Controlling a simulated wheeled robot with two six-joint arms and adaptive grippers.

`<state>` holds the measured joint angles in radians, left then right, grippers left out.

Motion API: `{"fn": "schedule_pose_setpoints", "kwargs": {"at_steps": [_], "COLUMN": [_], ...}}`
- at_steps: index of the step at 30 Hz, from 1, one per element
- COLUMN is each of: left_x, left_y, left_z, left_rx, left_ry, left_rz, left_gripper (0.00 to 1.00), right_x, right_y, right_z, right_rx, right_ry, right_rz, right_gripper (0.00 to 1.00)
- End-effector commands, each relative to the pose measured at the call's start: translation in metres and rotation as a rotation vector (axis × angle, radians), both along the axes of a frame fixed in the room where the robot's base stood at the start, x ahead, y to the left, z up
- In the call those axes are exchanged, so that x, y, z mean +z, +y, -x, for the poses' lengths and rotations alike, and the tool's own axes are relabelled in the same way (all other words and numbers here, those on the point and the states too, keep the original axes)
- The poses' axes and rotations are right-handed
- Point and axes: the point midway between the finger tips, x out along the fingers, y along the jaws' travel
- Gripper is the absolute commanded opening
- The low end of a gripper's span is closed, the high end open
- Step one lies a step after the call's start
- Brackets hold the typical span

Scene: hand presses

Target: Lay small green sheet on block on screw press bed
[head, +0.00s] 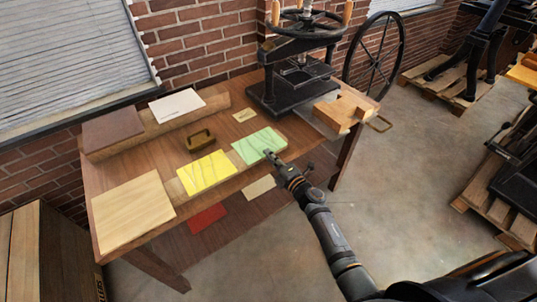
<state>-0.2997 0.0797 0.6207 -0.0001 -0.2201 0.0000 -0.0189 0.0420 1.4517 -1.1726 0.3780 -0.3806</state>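A green sheet (256,143) with darker streaks lies on the wooden table, near its front edge. My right gripper (270,156) reaches in from the lower right, with its tip at the sheet's near right edge. I cannot tell whether its fingers are open or shut on the sheet. The black screw press (304,42) stands at the back right of the table, with a wheel handle on top and a flat dark bed (275,103) below. The frame and platen partly hide the bed, and I cannot make out a block on it. My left gripper is out of view.
A yellow sheet (207,172) lies left of the green one, with a brass-coloured handled piece (201,140) behind. A pale board (131,208), white sheet (178,105) and brown board (112,132) are further left. Wooden blocks (342,112) sit right of the press.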

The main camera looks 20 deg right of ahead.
Motion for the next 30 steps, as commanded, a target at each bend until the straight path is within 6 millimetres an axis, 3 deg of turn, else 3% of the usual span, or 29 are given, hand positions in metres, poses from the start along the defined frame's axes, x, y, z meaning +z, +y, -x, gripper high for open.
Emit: {"fn": "schedule_pose_setpoints", "kwargs": {"at_steps": [3, 6, 16, 30], "left_x": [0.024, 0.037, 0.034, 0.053], "left_y": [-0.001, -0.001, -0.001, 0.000], "left_z": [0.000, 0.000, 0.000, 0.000], "left_rx": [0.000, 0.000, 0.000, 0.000], "left_ry": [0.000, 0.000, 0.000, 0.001], "left_rz": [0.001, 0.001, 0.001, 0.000], "left_gripper": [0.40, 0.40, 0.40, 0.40], "right_x": [0.023, 0.035, 0.032, 0.047], "right_y": [0.000, 0.000, -0.001, -0.014], "right_z": [0.000, 0.000, 0.003, 0.037], "right_rx": [0.000, 0.000, 0.000, 0.000], "right_ry": [-0.001, 0.000, 0.000, 0.001], "right_rz": [0.001, 0.000, 0.000, 0.000], "right_gripper": [0.00, 0.00, 0.00, 0.00]}}
